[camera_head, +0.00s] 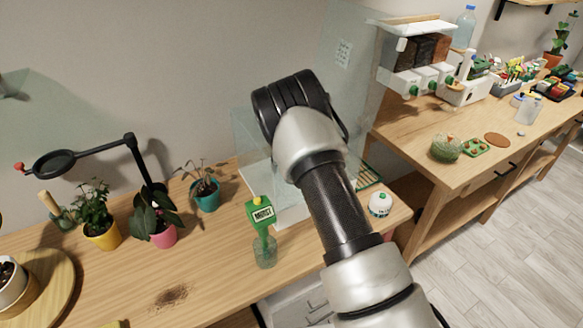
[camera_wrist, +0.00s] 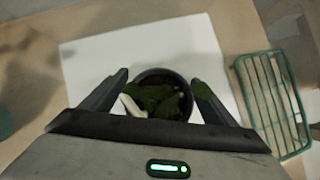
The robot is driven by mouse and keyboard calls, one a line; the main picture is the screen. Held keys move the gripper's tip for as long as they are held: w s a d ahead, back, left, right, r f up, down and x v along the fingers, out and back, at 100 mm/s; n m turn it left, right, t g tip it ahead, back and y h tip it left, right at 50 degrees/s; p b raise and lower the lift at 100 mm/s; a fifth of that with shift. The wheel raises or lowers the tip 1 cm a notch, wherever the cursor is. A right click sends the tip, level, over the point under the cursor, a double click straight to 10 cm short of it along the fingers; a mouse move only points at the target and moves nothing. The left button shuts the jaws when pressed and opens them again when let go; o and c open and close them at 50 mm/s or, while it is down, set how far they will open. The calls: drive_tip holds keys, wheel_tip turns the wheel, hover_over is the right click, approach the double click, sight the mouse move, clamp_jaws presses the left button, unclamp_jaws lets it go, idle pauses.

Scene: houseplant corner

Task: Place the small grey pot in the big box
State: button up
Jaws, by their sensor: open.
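A small dark grey pot (camera_wrist: 150,75) holding a green plant shows in the wrist view, seen from above on a white sheet (camera_wrist: 90,75). My gripper (camera_wrist: 160,78) is open, with one finger on each side of the pot. I cannot tell whether the fingers touch it. A pale stem or leaf hangs at the pot's left rim. In the head view my arm hides the pot and the gripper. A clear-walled enclosure (camera_head: 247,135) stands behind my arm there; I cannot tell whether it is the big box.
A green wire basket (camera_wrist: 272,103) lies right of the white sheet. In the head view, a green-topped bottle (camera_head: 263,235) and a small white container (camera_head: 380,204) stand near my arm. Potted plants (camera_head: 100,230) and a magnifier lamp (camera_head: 140,160) are at left. The front-left tabletop is mostly clear.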

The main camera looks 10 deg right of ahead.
drive_tip(key=v, duration=1.2)
drive_tip(key=shift+p, duration=0.35)
drive_tip(key=shift+r, duration=0.2)
